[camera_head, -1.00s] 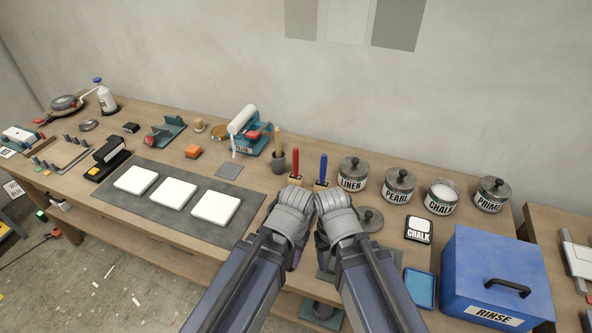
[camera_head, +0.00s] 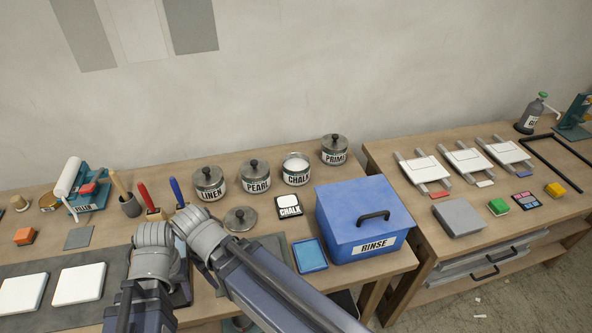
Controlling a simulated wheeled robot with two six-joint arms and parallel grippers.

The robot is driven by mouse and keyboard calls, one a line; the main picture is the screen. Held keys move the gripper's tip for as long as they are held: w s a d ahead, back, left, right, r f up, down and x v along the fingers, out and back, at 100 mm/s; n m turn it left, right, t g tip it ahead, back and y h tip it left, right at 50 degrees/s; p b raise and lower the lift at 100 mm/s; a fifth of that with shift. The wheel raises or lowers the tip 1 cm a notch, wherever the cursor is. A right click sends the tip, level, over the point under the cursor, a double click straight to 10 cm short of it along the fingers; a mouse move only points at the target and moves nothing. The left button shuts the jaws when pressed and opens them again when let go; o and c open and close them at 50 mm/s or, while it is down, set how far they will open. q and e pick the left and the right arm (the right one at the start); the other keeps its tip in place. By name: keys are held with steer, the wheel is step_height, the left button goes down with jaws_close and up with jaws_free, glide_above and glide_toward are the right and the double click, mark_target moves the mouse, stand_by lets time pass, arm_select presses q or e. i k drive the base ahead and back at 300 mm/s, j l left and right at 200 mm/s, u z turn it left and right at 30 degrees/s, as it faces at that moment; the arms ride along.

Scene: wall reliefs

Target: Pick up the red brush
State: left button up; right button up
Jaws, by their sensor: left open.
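The red brush (camera_head: 145,198) stands upright with its handle up in a small wooden holder (camera_head: 155,215). A blue brush (camera_head: 177,192) stands just right of it. The bristle ends are hidden. My left gripper (camera_head: 179,284) is partly hidden beside my left wrist; it is open, low in the picture, nearer to me than the red brush and apart from it. My right arm comes in from the lower right, its wrist just in front of the blue brush. My right gripper's fingers do not show.
Lidded jars (camera_head: 209,184) stand along the back. A loose lid (camera_head: 240,218), a blue tray (camera_head: 310,254) and a blue RINSE box (camera_head: 366,218) lie to the right. A cup with a wooden-handled tool (camera_head: 130,205) is left of the red brush. White tiles (camera_head: 79,284) lie front left.

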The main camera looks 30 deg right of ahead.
mark_target(142, 187)
steer(key=k+z, duration=0.25)
steer(key=z, duration=0.25)
steer(key=k+z, duration=0.25)
steer(key=z, duration=0.25)
